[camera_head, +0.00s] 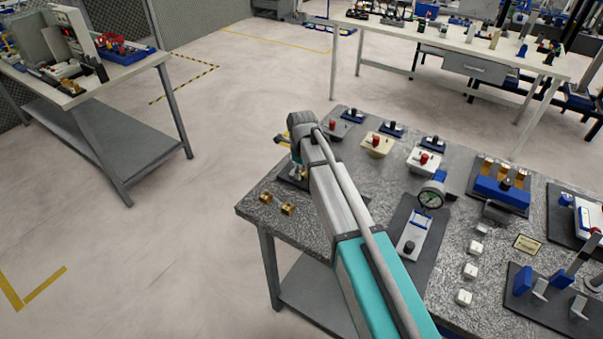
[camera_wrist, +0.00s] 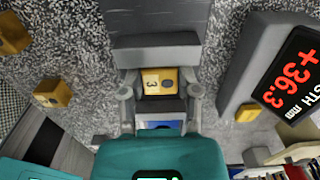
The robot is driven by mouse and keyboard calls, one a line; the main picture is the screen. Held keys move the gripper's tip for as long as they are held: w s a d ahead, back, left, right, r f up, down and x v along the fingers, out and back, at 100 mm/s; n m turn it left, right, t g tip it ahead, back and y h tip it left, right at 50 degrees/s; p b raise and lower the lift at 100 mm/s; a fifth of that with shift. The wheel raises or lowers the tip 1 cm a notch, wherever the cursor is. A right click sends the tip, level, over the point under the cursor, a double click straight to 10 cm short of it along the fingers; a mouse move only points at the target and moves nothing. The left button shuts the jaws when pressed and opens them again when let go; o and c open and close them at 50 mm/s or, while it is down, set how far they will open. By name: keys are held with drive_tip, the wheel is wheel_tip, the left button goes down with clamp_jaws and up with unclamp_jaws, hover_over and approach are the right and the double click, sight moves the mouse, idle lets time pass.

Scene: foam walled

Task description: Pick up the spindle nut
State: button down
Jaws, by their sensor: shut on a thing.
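A small brass-yellow block marked "3", taken to be the spindle nut (camera_wrist: 158,82), sits between the fingers of my gripper (camera_wrist: 160,100) in the wrist view.
Two loose brass blocks (camera_head: 265,199) (camera_head: 288,209) lie near the table's left edge. A grey unit with a red-digit display (camera_wrist: 290,75) stands right of the gripper in the wrist view, with another yellow block (camera_wrist: 248,113) near it. Several fixtures crowd the table's right side.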

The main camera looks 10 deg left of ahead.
drive_tip(key=shift+r, duration=0.1)
wheel_tip(320, 180, up, 3)
drive_tip(key=p, duration=0.3)
drive_tip(key=s+d+r+p, duration=0.4)
drive_tip(key=s+r+p, duration=0.5)
drive_tip(key=s, duration=0.4)
drive_tip(key=shift+s+d+r+p, duration=0.15)
drive_tip(key=shift+r+p, duration=0.25)
drive_tip(key=shift+p, duration=0.1)
idle(0.8)
